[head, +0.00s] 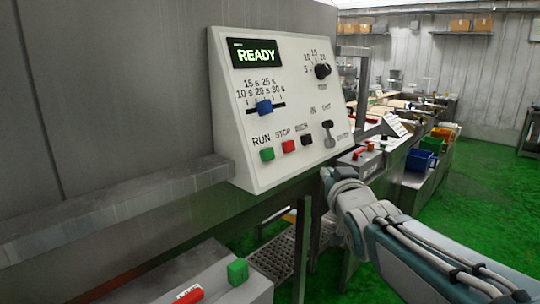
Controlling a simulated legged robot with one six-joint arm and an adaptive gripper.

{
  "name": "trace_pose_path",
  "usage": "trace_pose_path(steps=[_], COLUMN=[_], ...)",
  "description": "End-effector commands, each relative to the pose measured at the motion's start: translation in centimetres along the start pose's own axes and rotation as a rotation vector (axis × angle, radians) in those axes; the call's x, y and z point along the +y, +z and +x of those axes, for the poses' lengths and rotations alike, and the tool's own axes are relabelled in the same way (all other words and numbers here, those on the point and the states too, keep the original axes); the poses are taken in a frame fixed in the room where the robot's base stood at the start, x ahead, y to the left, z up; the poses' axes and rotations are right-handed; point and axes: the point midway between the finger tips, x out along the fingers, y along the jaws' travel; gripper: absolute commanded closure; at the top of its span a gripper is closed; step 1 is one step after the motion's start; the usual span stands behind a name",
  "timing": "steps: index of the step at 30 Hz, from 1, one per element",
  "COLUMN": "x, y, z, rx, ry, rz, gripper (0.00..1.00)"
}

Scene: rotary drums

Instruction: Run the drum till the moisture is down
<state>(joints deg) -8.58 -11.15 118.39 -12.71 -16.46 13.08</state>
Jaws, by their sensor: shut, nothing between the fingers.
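A white control panel (226,120) is fixed to a grey cabinet; its screen (257,54) reads READY in green. A blue slider (264,107) sits near the middle of its scale, around the 20 s mark. Below are a green RUN button (267,154), a red STOP button (288,146) and a black button (306,139). A dark knob (322,71) with a number scale is at upper right, and a grey lever (328,134) below it. My gripper (327,173) is shut and empty, just below the panel's lower right corner. Its fingers are small and hard to make out. No drum is clearly visible.
A grey rail (120,205) runs along the cabinet below the panel. A lower box with a green button (237,272) and a red part (189,295) stands at bottom left. Benches with a blue bin (420,160) stand at right; the green floor (475,195) beyond is open.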

Motion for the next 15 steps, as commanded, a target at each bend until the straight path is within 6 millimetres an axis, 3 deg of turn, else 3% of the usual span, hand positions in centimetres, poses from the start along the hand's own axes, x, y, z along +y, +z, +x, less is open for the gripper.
trace_pose_path(steps=[3,6,15], x=[-1.9,-2.8,-3.2], y=[-2.0,-3.1,-3.6], z=[2.6,3.5,3.7], rx=[0.132,0.201,0.230], ry=[-0.070,-0.105,-0.120], rz=[0.005,0.009,0.011], gripper=[1.00,1.00,1.00])
